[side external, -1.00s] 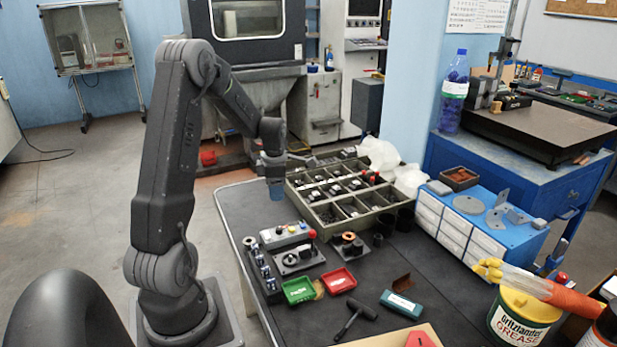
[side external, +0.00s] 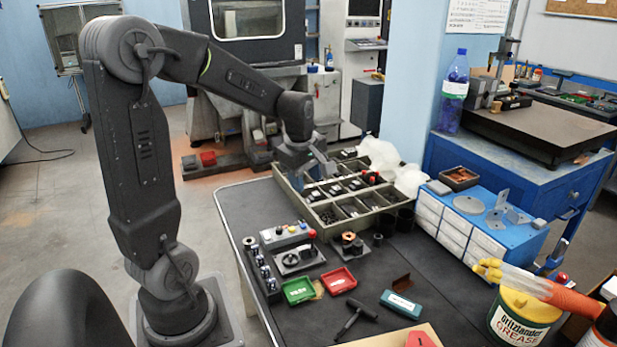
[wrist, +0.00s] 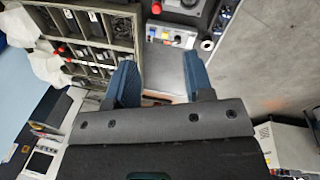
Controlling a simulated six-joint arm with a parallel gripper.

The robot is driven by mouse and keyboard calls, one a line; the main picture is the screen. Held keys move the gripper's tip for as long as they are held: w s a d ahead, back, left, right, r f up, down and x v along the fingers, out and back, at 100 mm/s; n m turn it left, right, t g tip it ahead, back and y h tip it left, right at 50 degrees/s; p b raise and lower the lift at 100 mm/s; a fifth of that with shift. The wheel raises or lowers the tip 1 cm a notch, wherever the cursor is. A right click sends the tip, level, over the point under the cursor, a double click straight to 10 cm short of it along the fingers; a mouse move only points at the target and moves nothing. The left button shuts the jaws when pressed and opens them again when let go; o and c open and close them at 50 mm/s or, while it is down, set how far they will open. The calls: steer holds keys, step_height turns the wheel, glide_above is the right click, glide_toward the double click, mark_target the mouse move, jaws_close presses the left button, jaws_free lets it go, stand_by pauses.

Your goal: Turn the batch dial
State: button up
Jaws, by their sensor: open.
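A grey control box (side external: 288,236) with several coloured buttons stands near the left edge of the black bench. It also shows in the wrist view (wrist: 172,37), ahead of my fingers. A round pale-rimmed part (side external: 250,242) is beside its left end, and a plate with a dark knob (side external: 297,257) lies just in front of it. I cannot tell for sure which of these is the batch dial. My gripper (wrist: 161,82) has its two blue fingers spread with nothing between them. In the side view it hangs above the divided tray, behind the box and apart from it.
The divided tray (side external: 318,213) of small parts fills the back of the bench. A green tray (side external: 298,290), a red tray (side external: 337,281), a T-handled tool (side external: 356,318) and a teal box (side external: 401,304) lie in front. A blue drawer unit (side external: 480,222) stands at the right.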

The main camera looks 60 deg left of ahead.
steer(key=shift+s+d+r+m, duration=0.15)
steer(key=shift+d+r+m, duration=0.2)
steer(key=shift+d, duration=0.2)
steer(key=shift+s+d+r+m, duration=0.1)
steer(key=shift+d+r+m, duration=0.1)
steer(key=shift+d+m, duration=0.3)
steer(key=s+d+r+m+t, duration=0.2)
steer(key=s+d+m, duration=0.3)
steer(key=d+m, duration=0.3)
steer(key=s+d+r+m+t+h, duration=0.1)
steer(key=s+d+r+m, duration=0.2)
steer(key=s+d+m, duration=0.3)
steer(key=d+m, duration=0.3)
steer(key=m, duration=0.2)
steer(key=shift+t, duration=0.4)
